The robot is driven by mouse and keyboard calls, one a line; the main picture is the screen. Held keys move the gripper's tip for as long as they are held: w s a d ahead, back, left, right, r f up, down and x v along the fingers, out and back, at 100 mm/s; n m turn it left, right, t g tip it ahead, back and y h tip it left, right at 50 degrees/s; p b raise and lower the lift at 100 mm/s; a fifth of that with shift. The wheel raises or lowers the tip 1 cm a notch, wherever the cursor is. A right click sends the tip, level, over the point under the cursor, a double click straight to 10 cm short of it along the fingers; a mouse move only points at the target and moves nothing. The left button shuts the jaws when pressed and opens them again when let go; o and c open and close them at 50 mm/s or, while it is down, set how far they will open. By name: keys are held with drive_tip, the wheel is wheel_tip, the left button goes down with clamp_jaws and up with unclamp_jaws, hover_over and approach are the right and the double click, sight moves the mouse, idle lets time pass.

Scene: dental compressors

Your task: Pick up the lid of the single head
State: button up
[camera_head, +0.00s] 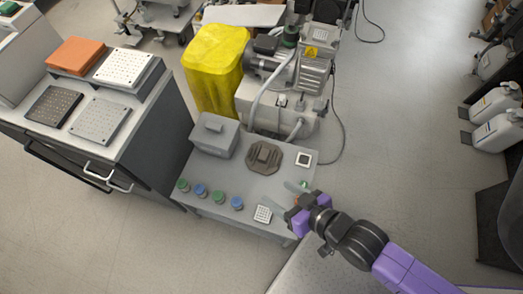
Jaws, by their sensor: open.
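My gripper (289,201) is over the right front part of the low grey table (232,184), its fingers apart and nothing visible between them. A grey box with a raised grip on its top (214,134) stands at the table's back left. A brown eight-sided block with a raised middle (264,155) lies right of it, behind my gripper. No part is marked as the single head, so I cannot tell which of these tops is its lid. A small green-topped item (303,184) shows beside my gripper, partly hidden.
Several green- and blue-capped vials (201,191) line the table's front left. A white rack (263,214) is just left of my gripper; a white square with a dark centre (304,158) is behind it.

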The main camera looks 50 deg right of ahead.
drive_tip(key=w+d+f+m+g+b, duration=0.15)
drive_tip(key=w+f, duration=0.35)
drive_tip(key=f, duration=0.5)
drive_tip(key=m+g+y+b, duration=0.1)
drive_tip(key=m+g+b, duration=0.8)
hover_over(264, 154)
drive_tip(key=shift+n, duration=0.25)
drive_tip(key=f, duration=1.2)
drive_tip(key=shift+w+a, duration=0.25)
drive_tip(key=shift+a, duration=0.1)
drive_tip(key=shift+d+r, duration=0.2)
drive_tip(key=shift+d, duration=0.05)
drive_tip(key=shift+d+f+g+b, duration=0.1)
drive_tip(key=shift+d+g+b, duration=0.05)
drive_tip(key=shift+g+b, duration=0.15)
drive_tip(key=f, duration=0.2)
drive_tip(key=f+b, duration=0.1)
drive_tip(key=f, duration=0.4)
drive_tip(key=shift+s+f+b, duration=0.15)
drive_tip(key=shift+s+b, duration=0.1)
drive_tip(key=shift+b, duration=0.05)
drive_tip(key=shift+c, duration=0.2)
